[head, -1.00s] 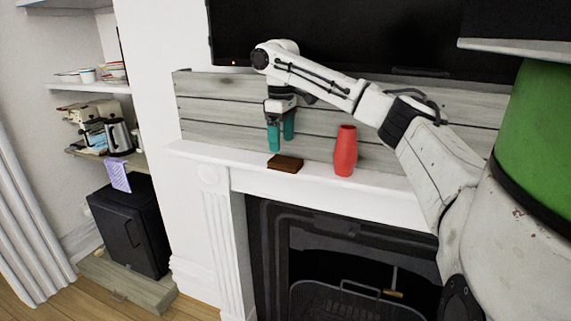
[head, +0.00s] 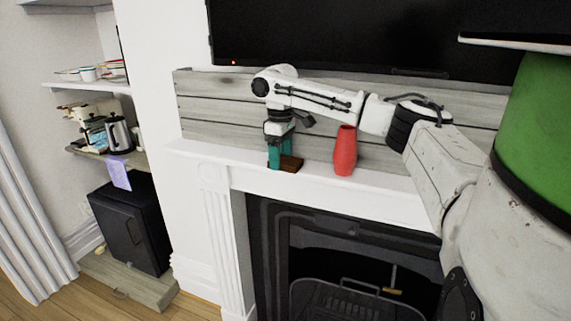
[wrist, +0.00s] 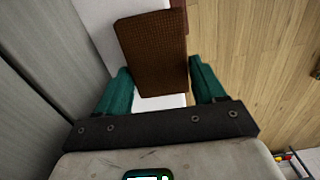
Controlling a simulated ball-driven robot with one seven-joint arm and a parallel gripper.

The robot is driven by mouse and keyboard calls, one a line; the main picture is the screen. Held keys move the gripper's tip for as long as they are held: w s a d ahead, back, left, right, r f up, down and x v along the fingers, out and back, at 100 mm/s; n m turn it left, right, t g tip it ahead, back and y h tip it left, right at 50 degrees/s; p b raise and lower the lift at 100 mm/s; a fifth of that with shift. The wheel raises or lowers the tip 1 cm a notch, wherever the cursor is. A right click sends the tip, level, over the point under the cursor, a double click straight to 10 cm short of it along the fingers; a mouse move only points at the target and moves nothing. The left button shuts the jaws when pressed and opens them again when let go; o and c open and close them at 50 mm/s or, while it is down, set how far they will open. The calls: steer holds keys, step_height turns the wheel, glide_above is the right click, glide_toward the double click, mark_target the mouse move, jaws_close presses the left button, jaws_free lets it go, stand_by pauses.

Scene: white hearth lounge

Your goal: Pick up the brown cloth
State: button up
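The brown cloth (head: 292,164) is a small, flat, folded-looking rectangle on the white mantel shelf, left of the red vase. My gripper (head: 277,160) is lowered at it from above, and its teal fingers cover the cloth's left part in the head view. In the wrist view the cloth (wrist: 153,50) lies ahead of and partly between the two teal fingers of my gripper (wrist: 160,78). The fingers are spread, one on each side of the cloth, with gaps visible. Whether the fingertips touch the shelf cannot be told.
A red vase (head: 345,152) stands on the mantel shelf (head: 215,154) just right of the cloth, below my forearm. Grey wood planks (head: 215,102) back the shelf, with a black television (head: 340,35) above. The shelf left of the cloth is clear.

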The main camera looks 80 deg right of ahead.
steer(key=c, duration=0.4)
steer(key=shift+c, duration=0.2)
steer(key=shift+r, duration=0.2)
steer(key=shift+r, duration=0.25)
step_height(320, 180, up, 2)
steer(key=shift+r, duration=0.1)
steer(key=s+a+r+b, duration=0.2)
steer(key=s+a+r, duration=0.3)
steer(key=a+r, duration=0.5)
steer(key=a, duration=0.2)
steer(key=shift+s+a, duration=0.35)
steer(key=shift+s, duration=0.05)
